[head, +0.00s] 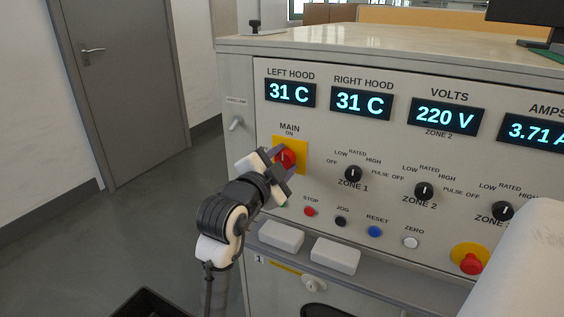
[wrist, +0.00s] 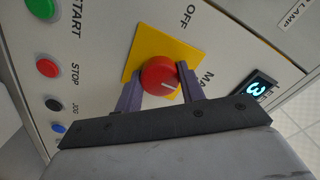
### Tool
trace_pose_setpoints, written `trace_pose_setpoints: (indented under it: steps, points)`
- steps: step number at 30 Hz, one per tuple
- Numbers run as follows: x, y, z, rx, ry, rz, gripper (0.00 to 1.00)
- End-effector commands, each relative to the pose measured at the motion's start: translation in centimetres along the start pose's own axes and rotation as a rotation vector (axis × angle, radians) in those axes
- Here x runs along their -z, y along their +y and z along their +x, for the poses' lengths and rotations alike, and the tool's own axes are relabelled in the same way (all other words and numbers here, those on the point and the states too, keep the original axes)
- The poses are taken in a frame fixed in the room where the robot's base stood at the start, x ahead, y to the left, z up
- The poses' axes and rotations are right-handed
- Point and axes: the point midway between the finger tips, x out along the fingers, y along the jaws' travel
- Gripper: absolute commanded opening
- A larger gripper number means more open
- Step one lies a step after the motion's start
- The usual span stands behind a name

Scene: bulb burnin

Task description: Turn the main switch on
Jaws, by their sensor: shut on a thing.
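The main switch is a red round knob (head: 287,158) on a yellow plate (head: 301,144), below the MAIN and ON labels at the left of the panel. In the wrist view the red knob (wrist: 158,75) sits between the two fingers of my gripper (wrist: 159,82), which is shut on it. In the head view my gripper (head: 281,162) reaches the knob from the lower left and covers part of the plate. The OFF label shows beside the plate in the wrist view.
Lit displays (head: 362,103) run along the panel's top. Zone knobs (head: 353,174) are right of the switch. Stop, jog, reset and zero buttons (head: 375,231) are below, with a red emergency-style button (head: 471,263) at lower right. Open floor (head: 140,225) lies left.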

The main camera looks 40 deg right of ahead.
Motion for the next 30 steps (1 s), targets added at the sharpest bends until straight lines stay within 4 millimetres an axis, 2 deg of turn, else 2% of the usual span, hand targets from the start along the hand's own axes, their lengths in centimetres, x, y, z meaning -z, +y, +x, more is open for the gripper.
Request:
trace_pose_setpoints:
  steps: [1, 5, 13, 17, 20, 30]
  points:
    - [0.0, 0.1, 0.0, -0.002, 0.000, 0.001, 0.43]
    - [0.0, 0.1, 0.0, -0.001, 0.000, 0.001, 0.60]
    - [0.0, 0.0, 0.0, 0.000, 0.000, 0.000, 0.61]
    - [0.0, 0.0, -0.8, 0.002, 0.000, 0.000, 0.61]
    - [-0.1, 0.0, -2.3, 0.003, 0.000, 0.000, 0.61]
    - [-0.1, 0.0, -9.9, 0.003, -0.002, 0.001, 0.61]
